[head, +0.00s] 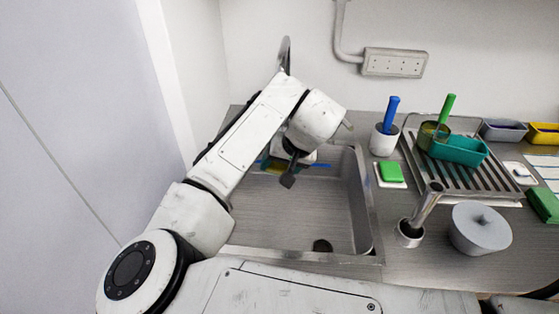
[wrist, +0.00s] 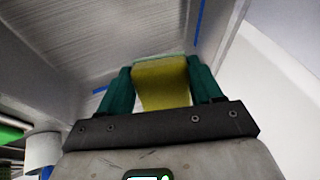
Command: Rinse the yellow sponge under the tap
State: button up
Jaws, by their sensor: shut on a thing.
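The yellow sponge (wrist: 162,84) is held between the two teal fingers of my gripper (wrist: 161,88) in the wrist view, with a thin green edge at its far end. In the head view my gripper (head: 274,167) is over the back of the steel sink (head: 290,212), with only a bit of the sponge showing below my wrist. The grey curved tap (head: 286,45) rises at the back wall, its lower part hidden behind my arm. I see no water, and I cannot tell whether the sponge is under the spout.

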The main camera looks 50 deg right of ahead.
jog(key=shift+d, duration=0.2)
jog(key=shift+d, duration=0.2)
jog(key=shift+a, duration=0.1)
jog(key=shift+a+p, duration=0.3)
jog(key=shift+d, duration=0.4)
jog(key=shift+a+p, duration=0.35)
jog(key=shift+a, duration=0.05)
dwell(0.4)
jog(key=s+p, duration=0.1)
jog(key=s, duration=0.8)
jog(key=shift+a, duration=0.45)
dwell(0.3)
